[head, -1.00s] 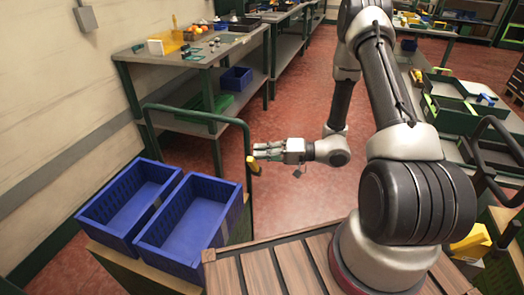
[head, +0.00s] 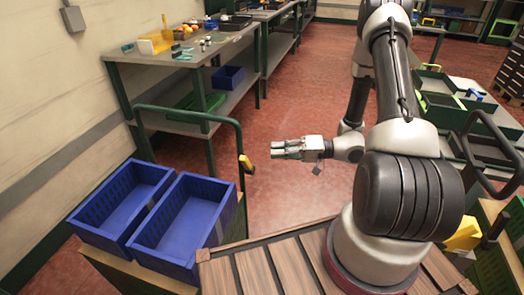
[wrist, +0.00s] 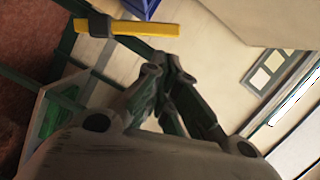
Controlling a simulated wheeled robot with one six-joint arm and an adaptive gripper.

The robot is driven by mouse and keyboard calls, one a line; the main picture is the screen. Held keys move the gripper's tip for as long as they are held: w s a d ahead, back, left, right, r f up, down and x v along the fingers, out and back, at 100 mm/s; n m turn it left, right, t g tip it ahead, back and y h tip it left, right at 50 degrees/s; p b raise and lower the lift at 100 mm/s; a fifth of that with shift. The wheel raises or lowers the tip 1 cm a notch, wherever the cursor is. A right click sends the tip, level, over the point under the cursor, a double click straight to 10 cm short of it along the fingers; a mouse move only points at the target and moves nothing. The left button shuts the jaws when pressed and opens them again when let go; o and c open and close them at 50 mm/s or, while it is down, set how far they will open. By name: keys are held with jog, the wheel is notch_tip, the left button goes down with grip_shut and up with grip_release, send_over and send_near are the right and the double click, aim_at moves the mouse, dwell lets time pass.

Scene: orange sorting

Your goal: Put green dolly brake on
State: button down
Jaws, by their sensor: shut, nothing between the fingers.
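The green dolly's tall tube handle (head: 190,112) rises behind two blue crates. A yellow brake lever (head: 246,163) sits on the handle's right upright and slants down to the right. In the wrist view the yellow lever (wrist: 145,27) lies across the upper left, on a dark clamp. My gripper (head: 274,150) is shut and empty, just right of the lever with a visible gap between them. Its closed fingers (wrist: 165,75) show in the wrist view, apart from the lever.
Two blue crates (head: 139,243) stand side by side on the dolly. A workbench (head: 175,57) with small items is behind the handle. Red floor (head: 300,100) is open beyond my gripper. Another dark handle (head: 466,160) and green bins (head: 445,112) stand at right.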

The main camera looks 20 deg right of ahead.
jog(key=shift+v, duration=2)
jog(key=s+f+m+g+h, duration=0.1)
jog(key=s+f+m+g, duration=0.1)
jog(key=s+m+g, duration=0.5)
jog(key=s+d+r+n+g+h, duration=0.2)
jog(key=s+d+r+g+h, duration=0.15)
jog(key=s+r+h, duration=0.35)
jog(key=s+d+r+n+t+h, duration=0.25)
jog(key=d+r+h, duration=0.45)
jog(key=r, duration=0.5)
notch_tip(320, 180, up, 10)
jog(key=s+a+n+t+h, duration=0.1)
jog(key=s+a+n+t, duration=0.1)
jog(key=t, duration=0.4)
jog(key=shift+a+r+n+t, duration=0.2)
jog(key=shift+a+n+t, duration=0.1)
jog(key=shift+a+n, duration=0.3)
